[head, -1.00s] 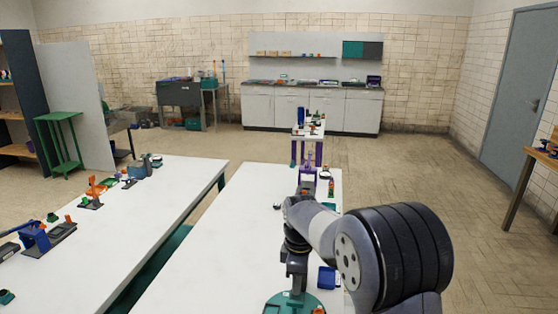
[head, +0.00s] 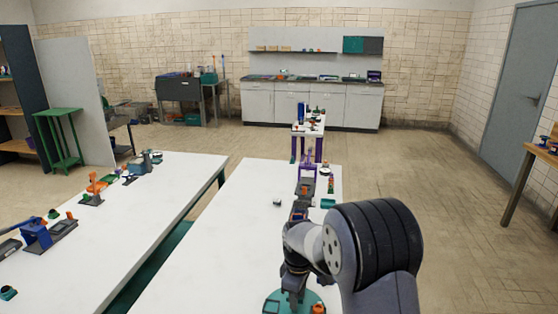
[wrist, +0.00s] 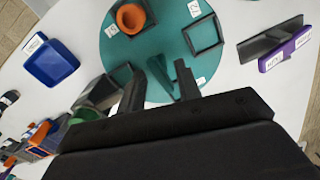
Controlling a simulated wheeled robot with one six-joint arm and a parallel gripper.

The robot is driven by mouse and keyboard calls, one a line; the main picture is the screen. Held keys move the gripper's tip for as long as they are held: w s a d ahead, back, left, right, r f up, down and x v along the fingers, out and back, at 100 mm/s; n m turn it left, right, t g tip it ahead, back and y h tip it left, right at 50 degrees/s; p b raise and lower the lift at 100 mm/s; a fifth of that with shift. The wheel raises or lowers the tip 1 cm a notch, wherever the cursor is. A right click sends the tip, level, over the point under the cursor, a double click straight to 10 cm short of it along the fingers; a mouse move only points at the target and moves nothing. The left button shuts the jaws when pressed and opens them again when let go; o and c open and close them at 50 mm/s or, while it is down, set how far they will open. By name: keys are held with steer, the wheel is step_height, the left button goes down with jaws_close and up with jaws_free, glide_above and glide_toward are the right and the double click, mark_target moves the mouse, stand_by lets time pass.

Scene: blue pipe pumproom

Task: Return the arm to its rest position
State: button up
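My arm reaches over the white table (head: 215,235) in the head view, with its dark ribbed joint at the lower right. My gripper (wrist: 160,78) points down above a round teal mat (wrist: 150,55). Its two dark fingers stand apart in the wrist view, and I see nothing clearly held between them. A dark green piece (wrist: 158,72) shows in the gap, seemingly on the mat below. In the head view the fingertips are hard to make out near the mat (head: 273,303).
An orange ring (wrist: 131,18) and a dark square frame (wrist: 203,35) are on the mat. A blue tray (wrist: 50,63) and a purple-and-grey bracket (wrist: 285,48) lie beside it. A second white table (head: 150,215) with several parts stands left. Open floor lies right.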

steer(key=m+p, duration=0.1)
steer(key=m, duration=0.4)
steer(key=shift+s+a+m, duration=0.1)
steer(key=shift+m, duration=0.3)
steer(key=shift+r, duration=0.1)
